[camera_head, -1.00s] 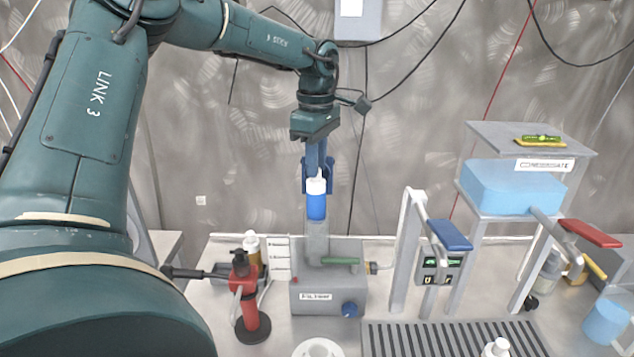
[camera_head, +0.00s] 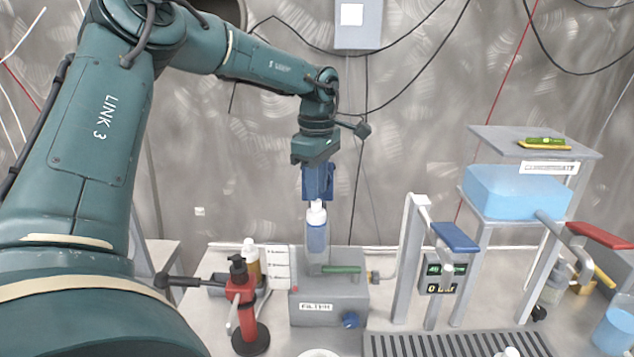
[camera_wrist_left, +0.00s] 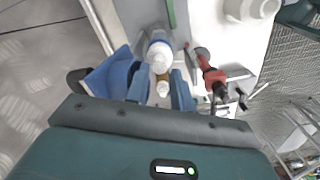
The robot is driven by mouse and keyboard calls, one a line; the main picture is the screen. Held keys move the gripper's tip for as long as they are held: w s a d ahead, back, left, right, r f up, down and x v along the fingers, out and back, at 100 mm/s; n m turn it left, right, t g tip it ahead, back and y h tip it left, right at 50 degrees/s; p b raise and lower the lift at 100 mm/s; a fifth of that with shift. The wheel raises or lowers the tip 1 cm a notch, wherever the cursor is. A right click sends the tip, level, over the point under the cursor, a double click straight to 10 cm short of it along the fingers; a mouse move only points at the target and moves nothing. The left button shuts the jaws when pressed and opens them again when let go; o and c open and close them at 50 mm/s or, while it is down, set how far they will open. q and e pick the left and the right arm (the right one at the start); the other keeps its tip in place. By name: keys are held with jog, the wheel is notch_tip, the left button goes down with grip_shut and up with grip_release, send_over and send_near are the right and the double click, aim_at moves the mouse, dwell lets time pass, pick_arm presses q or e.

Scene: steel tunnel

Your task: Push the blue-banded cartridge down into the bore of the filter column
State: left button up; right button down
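The filter column (camera_head: 318,262) is a clear upright tube on a grey box labelled FILTER (camera_head: 328,298). My left gripper (camera_head: 317,197) points down just above the cap. In the left wrist view its blue fingers (camera_wrist_left: 160,92) are apart with nothing gripped, and the white cap (camera_wrist_left: 160,58) is beyond them. How deep the cartridge sits is hard to tell. My right gripper is out of view.
A red pump bottle (camera_head: 241,300) and an amber bottle (camera_head: 251,260) stand left of the filter box. A green lever (camera_head: 340,269) is on the box. A blue-handled press frame (camera_head: 455,237) and a slotted drain tray (camera_head: 450,344) are to the right.

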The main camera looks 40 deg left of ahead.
pick_arm(q)
jog(key=o, duration=0.3)
notch_tip(320, 180, up, 13)
jog(key=shift+r+p, duration=0.15)
jog(key=shift+p, duration=0.15)
dwell(0.3)
dwell(0.4)
